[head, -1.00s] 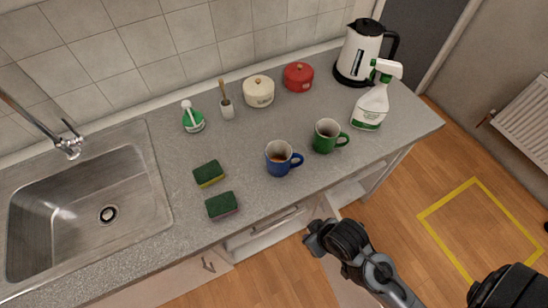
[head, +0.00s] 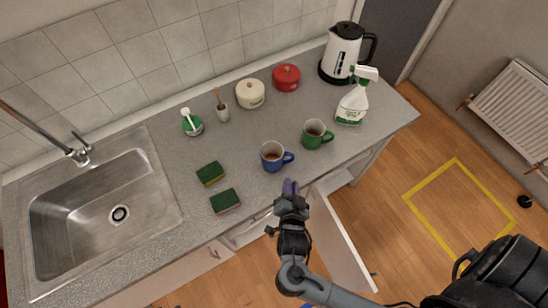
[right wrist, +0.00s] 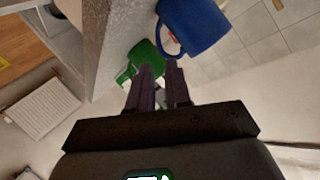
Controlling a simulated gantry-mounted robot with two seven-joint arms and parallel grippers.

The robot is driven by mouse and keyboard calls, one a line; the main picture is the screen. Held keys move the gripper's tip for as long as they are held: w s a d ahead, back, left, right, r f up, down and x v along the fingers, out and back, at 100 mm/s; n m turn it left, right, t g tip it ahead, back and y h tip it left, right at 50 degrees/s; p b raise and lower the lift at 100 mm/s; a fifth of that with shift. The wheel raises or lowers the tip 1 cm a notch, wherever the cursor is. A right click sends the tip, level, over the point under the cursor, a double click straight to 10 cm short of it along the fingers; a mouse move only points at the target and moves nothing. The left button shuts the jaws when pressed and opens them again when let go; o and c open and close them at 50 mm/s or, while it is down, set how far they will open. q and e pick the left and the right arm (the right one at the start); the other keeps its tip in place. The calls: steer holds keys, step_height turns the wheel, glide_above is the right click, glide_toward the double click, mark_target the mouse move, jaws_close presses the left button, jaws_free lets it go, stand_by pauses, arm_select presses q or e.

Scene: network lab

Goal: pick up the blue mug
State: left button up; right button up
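The blue mug (head: 271,157) stands upright near the counter's front edge, with its handle to the right and something brown inside. In the right wrist view the blue mug (right wrist: 195,25) is large at the top, just beyond the fingers. My right gripper (head: 290,184) is in front of the counter edge, below and slightly right of the mug, apart from it. My left gripper is not in view.
A green mug (head: 314,134) stands right of the blue one. Two sponges (head: 218,188) lie to its left. Pots (head: 250,94), a spray bottle (head: 355,100) and a kettle (head: 343,55) stand further back. The sink (head: 100,215) is left. A cabinet door (head: 342,245) stands open below.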

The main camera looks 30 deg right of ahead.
mark_target(277, 158)
steer(key=x, duration=0.3)
steer(key=shift+w+d, duration=0.25)
steer(key=shift+x, duration=3.25)
steer(key=shift+f, duration=0.2)
jaws_close()
